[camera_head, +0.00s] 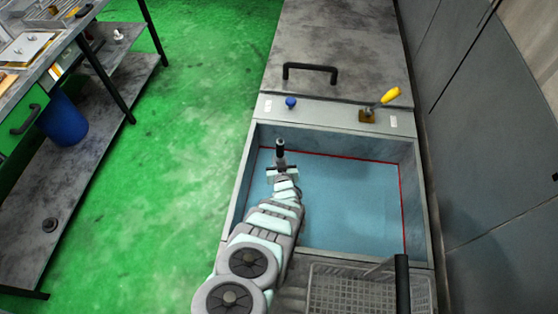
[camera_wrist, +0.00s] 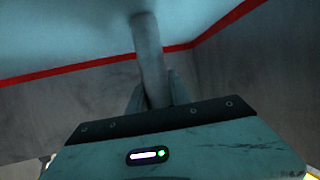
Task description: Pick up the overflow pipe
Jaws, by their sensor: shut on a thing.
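The overflow pipe (camera_head: 280,150) is a slim upright tube with a dark top, near the far left corner inside the blue tank. My gripper (camera_head: 282,170) is at the pipe, low in the tank. In the wrist view, the grey pipe (camera_wrist: 148,50) stands between the two fingers of my gripper (camera_wrist: 152,95), which are shut on it. Its far end is close to the blue surface. I cannot tell whether it touches that surface or is clear of it.
The tank (camera_head: 350,210) has grey walls and a red line around its inside. A yellow-handled valve (camera_head: 388,97) and a blue knob (camera_head: 291,102) are on the far ledge. The tank's middle is clear.

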